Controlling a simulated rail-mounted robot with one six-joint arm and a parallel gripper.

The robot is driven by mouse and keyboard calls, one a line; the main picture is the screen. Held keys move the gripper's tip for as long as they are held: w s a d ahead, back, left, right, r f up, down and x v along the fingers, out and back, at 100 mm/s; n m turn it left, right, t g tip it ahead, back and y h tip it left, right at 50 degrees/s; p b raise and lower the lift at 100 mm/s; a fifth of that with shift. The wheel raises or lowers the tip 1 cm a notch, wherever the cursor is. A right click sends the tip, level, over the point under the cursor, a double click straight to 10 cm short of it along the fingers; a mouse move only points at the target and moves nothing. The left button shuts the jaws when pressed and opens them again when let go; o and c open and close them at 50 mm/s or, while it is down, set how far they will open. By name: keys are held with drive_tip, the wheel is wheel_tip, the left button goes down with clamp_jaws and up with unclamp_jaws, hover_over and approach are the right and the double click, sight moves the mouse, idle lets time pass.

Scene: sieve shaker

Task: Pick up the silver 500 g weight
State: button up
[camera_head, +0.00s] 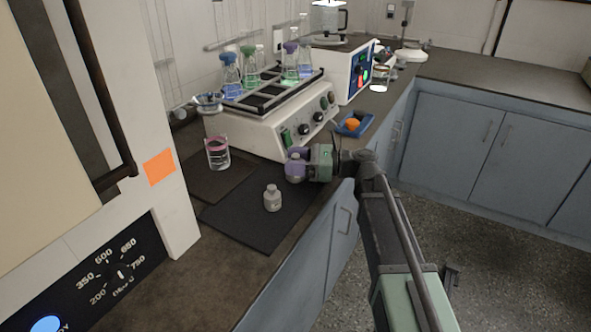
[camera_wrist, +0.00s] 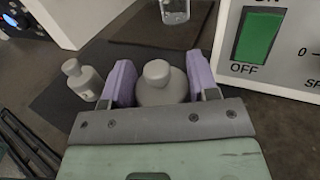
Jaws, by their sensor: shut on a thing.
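My gripper (camera_head: 297,166) has purple fingers shut on a silver-grey knobbed weight (camera_wrist: 160,84). In the wrist view the weight's round knob and shoulders show between the fingers; its lower part is hidden. I cannot read its marking or tell whether its base touches the mat. A second, similar grey weight (camera_head: 272,199) stands upright on the dark mat (camera_head: 248,228). In the wrist view this second weight (camera_wrist: 82,80) is left of the fingers and apart from them.
The shaker (camera_head: 270,128), with several flasks on its rack, is close behind my gripper. A glass beaker (camera_head: 217,153) stands on another dark mat at the left. A blue tray (camera_head: 355,124) with an orange item lies right of the shaker. The front of the mat is clear.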

sight(295, 155)
wheel_tip(295, 155, up, 20)
drive_tip(key=p, duration=2)
